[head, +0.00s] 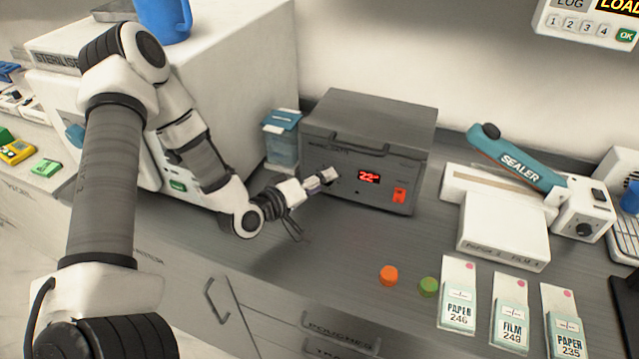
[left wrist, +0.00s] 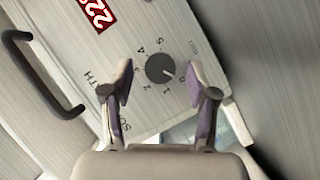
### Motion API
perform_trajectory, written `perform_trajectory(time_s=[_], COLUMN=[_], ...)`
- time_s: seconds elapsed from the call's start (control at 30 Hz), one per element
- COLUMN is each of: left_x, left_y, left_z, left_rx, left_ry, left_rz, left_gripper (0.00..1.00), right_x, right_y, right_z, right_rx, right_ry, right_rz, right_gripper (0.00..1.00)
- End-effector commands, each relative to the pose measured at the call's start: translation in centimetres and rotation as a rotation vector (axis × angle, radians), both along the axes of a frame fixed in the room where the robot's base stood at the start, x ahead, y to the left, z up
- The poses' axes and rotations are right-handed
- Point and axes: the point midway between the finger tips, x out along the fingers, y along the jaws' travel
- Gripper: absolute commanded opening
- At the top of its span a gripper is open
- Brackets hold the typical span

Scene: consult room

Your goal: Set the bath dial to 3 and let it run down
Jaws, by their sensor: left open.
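The bath (head: 355,130) is a dark grey box with a lid handle and a red display (head: 369,177) reading about 22; the display also shows in the left wrist view (left wrist: 97,14). Its dial (left wrist: 160,69) is a dark round knob with a white mark that points at or near 0; numbers up to 5 ring it. My left gripper (head: 328,177) is at the bath's front face and hides the dial in the head view. In the left wrist view its open fingers (left wrist: 160,78) lie either side of the dial; I cannot tell whether they touch it. My right gripper is not in view.
A red switch (head: 399,195) is right of the display. The steriliser (head: 240,60) stands left, with a blue-lidded container (head: 282,135) between. The sealer (head: 520,168), orange cap (head: 388,275), green cap (head: 428,286) and pouch packs (head: 457,295) are to the right.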

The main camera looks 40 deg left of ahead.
Motion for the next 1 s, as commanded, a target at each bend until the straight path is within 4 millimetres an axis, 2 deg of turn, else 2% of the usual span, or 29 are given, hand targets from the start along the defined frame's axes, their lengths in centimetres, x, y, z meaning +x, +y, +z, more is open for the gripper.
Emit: perform_trajectory(time_s=[0.2, 0.37, 0.4, 0.77, 1.0], left_x=[0.0, 0.0, 0.0, 0.0, 0.0], left_y=[0.0, 0.0, 0.0, 0.0, -0.1], left_z=[0.0, 0.0, 0.0, 0.1, 0.3], left_rx=[0.0, 0.0, 0.0, 0.027, 0.133], left_ry=[0.001, 0.001, 0.001, 0.007, 0.034], left_rz=[0.001, 0.001, 0.001, 0.001, -0.001], left_gripper=[0.59, 0.02, 0.0, 0.0, 0.0], right_x=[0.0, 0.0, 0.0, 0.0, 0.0], right_y=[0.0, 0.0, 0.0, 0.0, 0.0], right_z=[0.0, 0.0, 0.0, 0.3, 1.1], right_rx=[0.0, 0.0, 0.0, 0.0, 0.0], right_ry=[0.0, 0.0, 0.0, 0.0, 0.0], right_rz=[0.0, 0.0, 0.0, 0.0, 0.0], right_gripper=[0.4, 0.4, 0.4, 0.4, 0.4])
